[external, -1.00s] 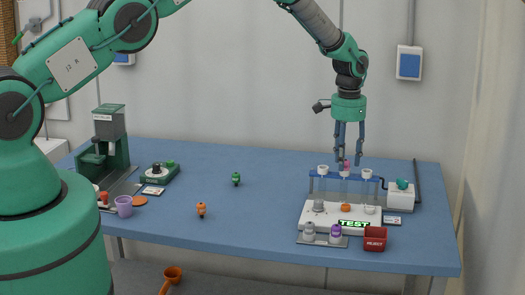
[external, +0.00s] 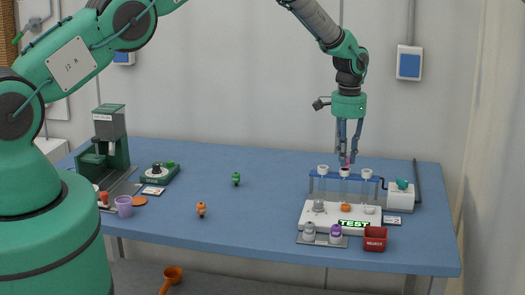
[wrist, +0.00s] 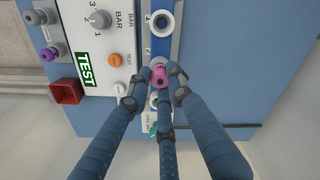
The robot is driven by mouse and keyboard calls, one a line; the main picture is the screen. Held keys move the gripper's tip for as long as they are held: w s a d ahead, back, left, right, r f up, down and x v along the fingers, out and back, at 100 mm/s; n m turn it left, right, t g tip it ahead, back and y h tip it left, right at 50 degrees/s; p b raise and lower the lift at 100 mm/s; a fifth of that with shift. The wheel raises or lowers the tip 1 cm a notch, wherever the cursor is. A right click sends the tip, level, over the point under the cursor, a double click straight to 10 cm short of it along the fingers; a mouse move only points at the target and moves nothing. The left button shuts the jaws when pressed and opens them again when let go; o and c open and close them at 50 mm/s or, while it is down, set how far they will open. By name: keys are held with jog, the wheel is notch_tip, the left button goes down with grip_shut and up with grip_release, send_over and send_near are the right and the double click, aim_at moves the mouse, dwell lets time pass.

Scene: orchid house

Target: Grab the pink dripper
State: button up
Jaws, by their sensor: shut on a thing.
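The pink dripper (external: 347,163) is at the middle holder of the blue rack (external: 320,176). It also shows in the wrist view (wrist: 159,79), between my fingertips. My gripper (external: 348,158) points straight down over the rack, with its fingers shut on the dripper. In the wrist view my gripper (wrist: 164,79) has fingertips touching the dripper from the sides. The dripper's lower part is hidden, and I cannot tell whether it is clear of its holder.
White cups stand on either side, the left one (external: 323,169) and the right one (external: 367,173). In front is a white test panel (external: 327,216) and a red bin (external: 375,238). An orange dripper (external: 201,210) and a green one (external: 236,179) stand on the open blue table.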

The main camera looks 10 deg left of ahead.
jog(key=shift+r, duration=0.45)
notch_tip(320, 180, up, 2)
jog(key=s+a, duration=0.3)
jog(key=s, duration=0.1)
jog(key=s+a+r+b, duration=0.1)
jog(key=s+a, duration=0.2)
jog(key=s, duration=0.1)
jog(key=s+a, duration=0.3)
jog(key=s, duration=0.1)
jog(key=shift+s+a+r+b, duration=0.15)
jog(key=shift+s+a+b, duration=0.15)
jog(key=shift+s+a, duration=0.05)
jog(key=shift+c, duration=0.4)
